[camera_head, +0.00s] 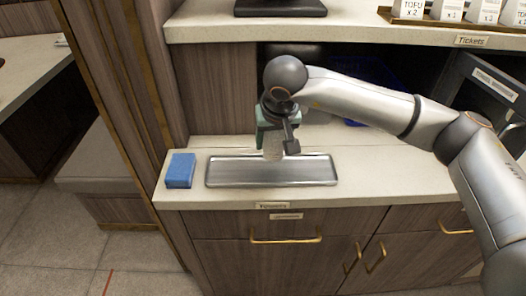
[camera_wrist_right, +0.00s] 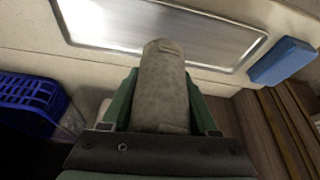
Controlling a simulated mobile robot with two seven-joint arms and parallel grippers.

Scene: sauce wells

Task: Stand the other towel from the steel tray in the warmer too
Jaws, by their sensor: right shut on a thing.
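My right gripper (camera_head: 270,128) is shut on a rolled beige-grey towel (camera_head: 272,149), which hangs upright at the back edge of the steel tray (camera_head: 220,174). In the right wrist view the towel (camera_wrist_right: 161,88) stands out between the green fingers of the gripper (camera_wrist_right: 162,112), over the tray (camera_wrist_right: 75,18). The tray's visible surface is bare. A dark box with a label (camera_head: 495,83) at the right edge may be the warmer; its inside is mostly hidden by my right arm. My left gripper is out of view.
A blue sponge-like block (camera_head: 180,170) lies left of the tray. A blue basket (camera_head: 378,73) stands in the recess behind my arm and also shows in the wrist view (camera_wrist_right: 28,100). A shelf (camera_head: 350,29) overhangs the counter. The counter right of the tray is clear.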

